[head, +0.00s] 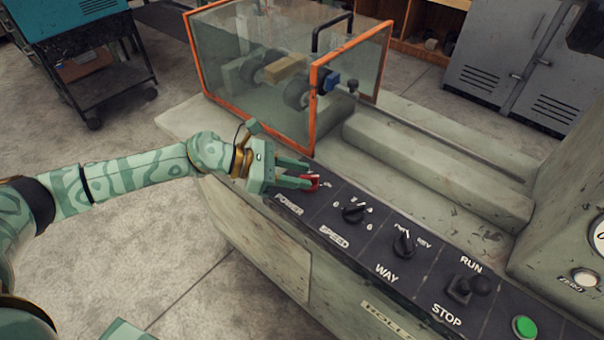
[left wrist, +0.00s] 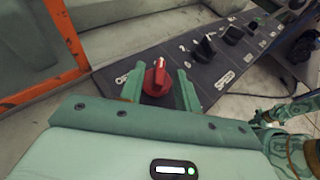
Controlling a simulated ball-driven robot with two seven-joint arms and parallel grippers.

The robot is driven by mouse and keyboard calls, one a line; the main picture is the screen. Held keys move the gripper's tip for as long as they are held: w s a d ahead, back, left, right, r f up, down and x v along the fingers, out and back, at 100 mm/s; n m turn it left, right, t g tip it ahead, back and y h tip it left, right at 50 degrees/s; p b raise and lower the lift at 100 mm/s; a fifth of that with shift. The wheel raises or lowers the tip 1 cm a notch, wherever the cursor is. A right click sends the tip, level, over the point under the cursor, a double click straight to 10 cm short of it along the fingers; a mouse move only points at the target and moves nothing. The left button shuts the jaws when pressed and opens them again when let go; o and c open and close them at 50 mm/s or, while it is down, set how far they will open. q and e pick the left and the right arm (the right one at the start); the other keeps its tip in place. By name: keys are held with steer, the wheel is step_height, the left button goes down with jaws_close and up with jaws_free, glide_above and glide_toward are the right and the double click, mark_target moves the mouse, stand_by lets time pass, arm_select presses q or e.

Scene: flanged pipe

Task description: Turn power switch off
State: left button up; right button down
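The red power switch knob (head: 312,182) sits at the left end of the black control panel, by the POWER label. In the left wrist view the knob (left wrist: 157,77) is a round red dial with a raised grip ridge. My left gripper (head: 298,174) is at the knob, with one finger on each side of it. In the left wrist view the fingers (left wrist: 161,87) are apart, with narrow gaps to the knob, so the gripper looks open. In the head view the fingers partly hide the knob.
The panel also holds a black SPEED knob (head: 353,212), a black WAY knob (head: 404,243), a RUN/STOP lever (head: 468,288) and a green button (head: 524,327). An orange-framed clear guard (head: 313,110) stands just behind the power switch. Grey cabinets (head: 520,60) stand at the back.

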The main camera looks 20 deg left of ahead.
arm_select(q)
steer(key=shift+w+d+f, duration=0.25)
steer(key=shift+d, duration=0.25)
